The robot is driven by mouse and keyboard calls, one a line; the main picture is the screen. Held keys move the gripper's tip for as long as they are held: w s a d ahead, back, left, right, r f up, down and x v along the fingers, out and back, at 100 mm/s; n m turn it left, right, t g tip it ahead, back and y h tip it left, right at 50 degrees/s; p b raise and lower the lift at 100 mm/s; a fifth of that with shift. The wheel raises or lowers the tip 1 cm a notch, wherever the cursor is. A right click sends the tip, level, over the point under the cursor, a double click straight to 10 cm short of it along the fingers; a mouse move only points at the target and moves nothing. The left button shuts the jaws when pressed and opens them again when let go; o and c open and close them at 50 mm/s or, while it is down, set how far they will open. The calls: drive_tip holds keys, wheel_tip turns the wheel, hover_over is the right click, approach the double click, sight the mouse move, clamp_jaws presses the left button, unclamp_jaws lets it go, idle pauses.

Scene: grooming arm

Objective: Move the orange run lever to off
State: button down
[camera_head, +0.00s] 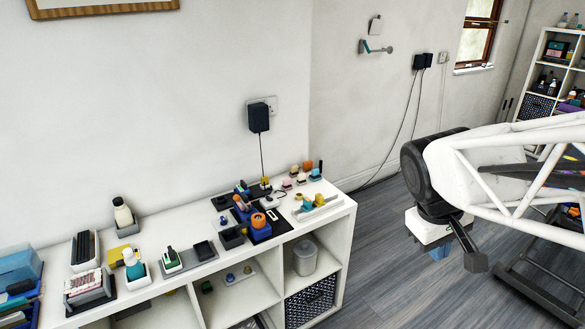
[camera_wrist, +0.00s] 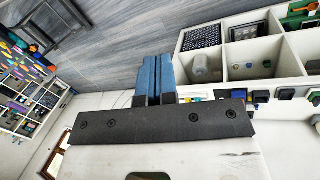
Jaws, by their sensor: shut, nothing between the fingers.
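Several small orange parts show on the white shelf top in the head view. One is a round orange piece (camera_head: 258,220) on a blue block (camera_head: 262,233). Another is an upright orange piece (camera_head: 320,166) near the back right corner. I cannot tell which, if any, is the run lever, or how it is set. My gripper (camera_head: 438,253) is well right of the shelf, over the floor, pointing down. Its blue fingers (camera_wrist: 156,76) are together and empty in the wrist view, touching nothing.
The white shelf unit (camera_head: 347,204) holds bottles, trays and small devices. A black plug (camera_head: 258,117) with a cable hangs above it. A grey-teal fixture (camera_head: 375,48) is on the wall. The floor (camera_head: 375,240) between shelf and gripper is clear.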

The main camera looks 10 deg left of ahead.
drive_tip(key=w+a+f+n+t+h, duration=0.3)
drive_tip(key=w+a+n, duration=0.4)
drive_tip(key=w+a, duration=0.6)
drive_tip(key=w+a+f+n+t+h, duration=0.1)
drive_tip(key=w+a+f+n+h, duration=0.35)
drive_tip(key=w+a, duration=0.8)
drive_tip(key=a+f+n+t+y, duration=0.1)
drive_tip(key=a+f+n, duration=0.4)
drive_tip(key=a, duration=0.8)
drive_tip(key=s+a+f+n+t+y, duration=0.1)
drive_tip(key=a+f+n+t, duration=0.3)
drive_tip(key=a, duration=0.8)
drive_tip(key=s+a+f+n+t+y, duration=0.1)
drive_tip(key=a+f+n, duration=0.5)
drive_tip(key=a, duration=0.7)
wheel_tip(320, 180, down, 2)
drive_tip(key=shift+a+f+t, duration=0.2)
drive_tip(key=shift+a+t, duration=0.15)
drive_tip(key=shift+t, duration=0.55)
approach(242, 203)
drive_tip(key=f, duration=0.2)
drive_tip(key=shift+w+d+r, duration=0.15)
drive_tip(key=shift+w+r, duration=0.25)
drive_tip(key=shift+w, duration=0.25)
drive_tip(key=shift+w+d+r, duration=0.15)
drive_tip(key=shift+w+r, duration=0.2)
drive_tip(key=shift+w, duration=0.25)
drive_tip(key=shift+w+d+r, duration=0.15)
drive_tip(key=shift+w+r, duration=0.25)
drive_tip(key=shift+w, duration=0.25)
